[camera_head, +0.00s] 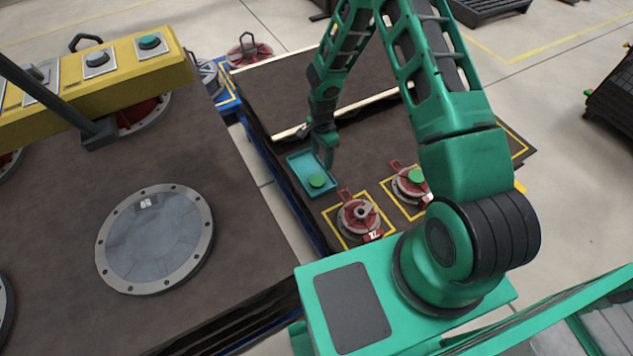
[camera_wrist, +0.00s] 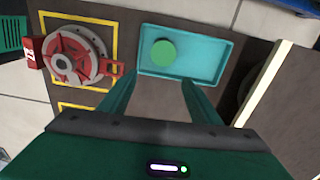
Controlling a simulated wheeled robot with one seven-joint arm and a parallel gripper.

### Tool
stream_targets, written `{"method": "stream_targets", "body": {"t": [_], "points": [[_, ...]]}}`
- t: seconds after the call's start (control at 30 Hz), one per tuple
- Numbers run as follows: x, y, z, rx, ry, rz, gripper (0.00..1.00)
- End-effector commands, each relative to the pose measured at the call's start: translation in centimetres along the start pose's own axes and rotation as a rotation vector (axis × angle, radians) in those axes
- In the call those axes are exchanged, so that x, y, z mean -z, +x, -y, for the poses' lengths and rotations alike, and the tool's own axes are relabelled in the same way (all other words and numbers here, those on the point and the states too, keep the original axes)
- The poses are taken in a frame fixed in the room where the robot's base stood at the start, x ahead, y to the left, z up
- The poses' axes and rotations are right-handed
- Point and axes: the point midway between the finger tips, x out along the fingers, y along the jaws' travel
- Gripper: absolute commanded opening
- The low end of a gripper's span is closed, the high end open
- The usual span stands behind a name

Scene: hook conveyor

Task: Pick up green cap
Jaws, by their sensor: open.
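A round green cap (camera_head: 317,180) lies in a shallow teal tray (camera_head: 299,160) on the dark table. In the wrist view the green cap (camera_wrist: 163,52) sits in the left part of the teal tray (camera_wrist: 215,57). A second green cap (camera_head: 416,175) sits on the right red fixture. My gripper (camera_head: 325,160) is over the tray's right side in the head view. In the wrist view my gripper (camera_wrist: 155,88) has its two fingers apart, with nothing between them, and the tray lies beyond the fingertips.
Two red round fixtures, a nearer one (camera_head: 350,222) without a green cap and a right one (camera_head: 404,190), stand in yellow-outlined squares beside the tray. A raised dark board with a pale edge (camera_head: 290,133) lies behind the tray. A yellow button box (camera_head: 120,65) is at left.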

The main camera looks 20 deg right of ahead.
Motion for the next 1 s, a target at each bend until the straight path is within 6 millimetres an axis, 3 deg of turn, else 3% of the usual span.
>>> {"method": "stream_targets", "body": {"t": [0.13, 0.5, 0.77, 1.0], "points": [[-1.1, 1.9, 0.1, 0.002, 0.029, 0.012, 0.57], [-1.5, 6.6, 0.2, 0.002, 0.036, 0.016, 0.57], [-1.5, 8.2, 0.2, 0.003, 0.035, 0.015, 0.57], [-1.8, 11.3, 0.6, 0.003, 0.036, 0.015, 0.57]]}}
